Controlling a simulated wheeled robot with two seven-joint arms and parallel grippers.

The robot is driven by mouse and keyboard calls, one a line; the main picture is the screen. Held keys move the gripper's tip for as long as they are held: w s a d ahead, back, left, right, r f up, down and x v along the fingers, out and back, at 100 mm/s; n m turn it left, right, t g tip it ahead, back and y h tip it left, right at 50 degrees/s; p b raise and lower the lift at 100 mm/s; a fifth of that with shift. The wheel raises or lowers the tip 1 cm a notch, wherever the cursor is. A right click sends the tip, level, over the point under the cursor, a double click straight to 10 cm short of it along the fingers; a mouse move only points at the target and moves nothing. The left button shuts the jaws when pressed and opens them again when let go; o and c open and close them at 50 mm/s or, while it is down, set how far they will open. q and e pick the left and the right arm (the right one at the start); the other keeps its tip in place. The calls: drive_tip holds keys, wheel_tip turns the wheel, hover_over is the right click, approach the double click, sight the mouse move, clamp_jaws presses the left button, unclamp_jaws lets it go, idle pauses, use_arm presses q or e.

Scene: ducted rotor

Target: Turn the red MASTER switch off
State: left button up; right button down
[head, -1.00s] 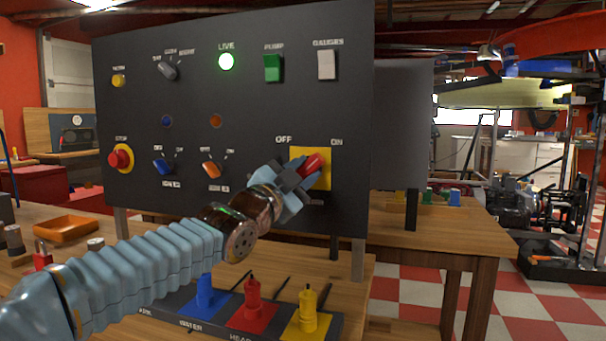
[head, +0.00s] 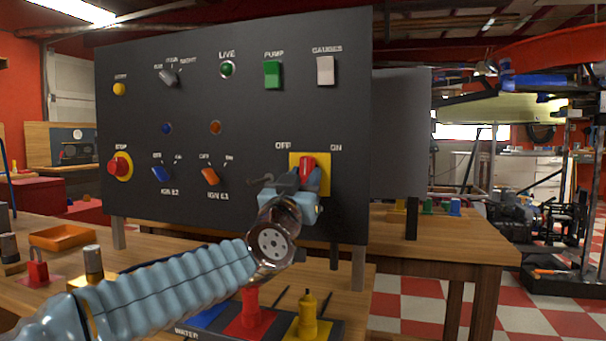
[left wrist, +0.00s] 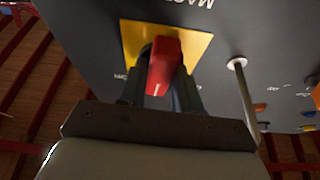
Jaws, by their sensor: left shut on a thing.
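The red MASTER switch (head: 307,167) sits on a yellow plate (head: 325,188) at the lower right of the dark panel, between the labels OFF on the left and ON on the right. Its handle stands about upright in the head view. My left gripper (head: 298,182) is shut on the handle, and its fingers cover the handle's lower part. In the left wrist view the red handle (left wrist: 164,68) lies between the fingers in front of the yellow plate (left wrist: 196,47). The LIVE lamp (head: 227,69) is dark. My right gripper is in neither view.
The dark panel (head: 250,120) carries a red STOP button (head: 118,167), a blue knob (head: 161,174), an orange knob (head: 210,176) and a green PUMP switch (head: 272,74). Red and yellow plugs stand on the bench below. An orange tray (head: 62,237) is at the left.

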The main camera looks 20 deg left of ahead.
use_arm(q)
drive_tip(key=n+y+p, duration=0.1)
drive_tip(key=n, duration=0.2)
drive_tip(key=n+y, duration=0.2)
drive_tip(key=n, duration=0.1)
drive_tip(key=shift+d+r+n+y+p, duration=0.15)
drive_tip(key=shift+n+y+p, duration=0.15)
drive_tip(key=shift+n+p, duration=0.1)
drive_tip(key=n+g+y, duration=0.1)
drive_tip(key=n, duration=0.2)
drive_tip(key=n+y+p, duration=0.1)
drive_tip(key=n, duration=0.2)
drive_tip(key=shift+g+y+p, duration=0.3)
drive_tip(key=shift+g+y, duration=0.1)
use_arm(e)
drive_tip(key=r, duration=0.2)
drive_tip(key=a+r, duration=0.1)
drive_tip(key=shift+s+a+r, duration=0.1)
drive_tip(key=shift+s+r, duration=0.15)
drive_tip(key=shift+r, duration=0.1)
use_arm(q)
drive_tip(key=shift+n, duration=0.4)
drive_tip(key=o, duration=1)
drive_tip(key=shift+c, duration=0.2)
